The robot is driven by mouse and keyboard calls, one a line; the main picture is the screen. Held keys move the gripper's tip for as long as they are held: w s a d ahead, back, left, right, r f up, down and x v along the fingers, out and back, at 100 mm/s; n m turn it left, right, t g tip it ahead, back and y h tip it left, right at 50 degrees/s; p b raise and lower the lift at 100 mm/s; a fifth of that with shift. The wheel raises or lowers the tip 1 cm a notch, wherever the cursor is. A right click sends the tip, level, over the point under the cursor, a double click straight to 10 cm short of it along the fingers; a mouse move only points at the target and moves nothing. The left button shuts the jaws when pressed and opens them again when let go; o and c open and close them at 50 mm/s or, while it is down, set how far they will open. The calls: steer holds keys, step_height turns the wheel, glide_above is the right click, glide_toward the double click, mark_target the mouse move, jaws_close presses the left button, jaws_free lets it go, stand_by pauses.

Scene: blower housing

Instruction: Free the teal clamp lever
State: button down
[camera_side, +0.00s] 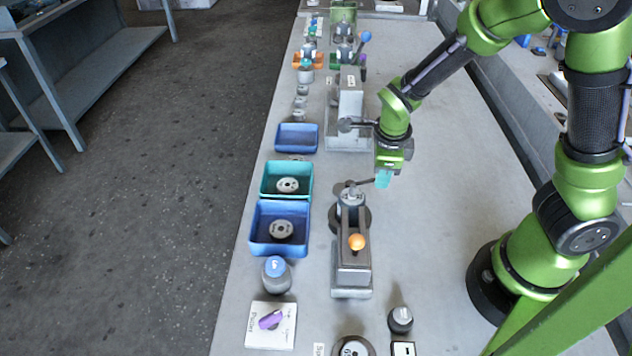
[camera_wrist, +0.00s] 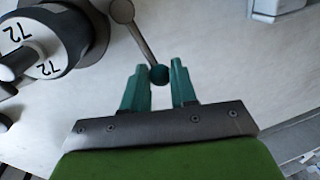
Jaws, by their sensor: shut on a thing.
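The teal clamp lever shows in the wrist view as a grey rod (camera_wrist: 141,40) with a dark teal ball knob (camera_wrist: 159,75) at its end. Its other end is a grey ball near the top edge. My gripper (camera_wrist: 160,78) has its two teal fingers around the knob and is shut on it. In the side view, my gripper (camera_side: 383,179) is just right of the grey clamp fixture (camera_side: 352,264), and the lever (camera_side: 365,183) reaches from the fixture's top to the fingers. The knob is hidden there by the fingers.
An orange knob (camera_side: 356,242) stands on the fixture. A round part marked 72 (camera_wrist: 38,45) is left of the lever. Teal (camera_side: 264,178) and blue (camera_side: 253,238) bins stand to the left. A grey block (camera_side: 350,97) is behind.

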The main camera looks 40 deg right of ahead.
steer(key=shift+s+a+m, duration=0.25)
steer(key=shift+m, duration=0.35)
steer(key=c, duration=0.9)
jaws_free()
steer(key=shift+r, duration=0.1)
step_height(320, 180, up, 16)
steer(key=s+a, duration=0.2)
steer(key=shift+a+r, duration=0.2)
steer(key=shift+a, duration=0.15)
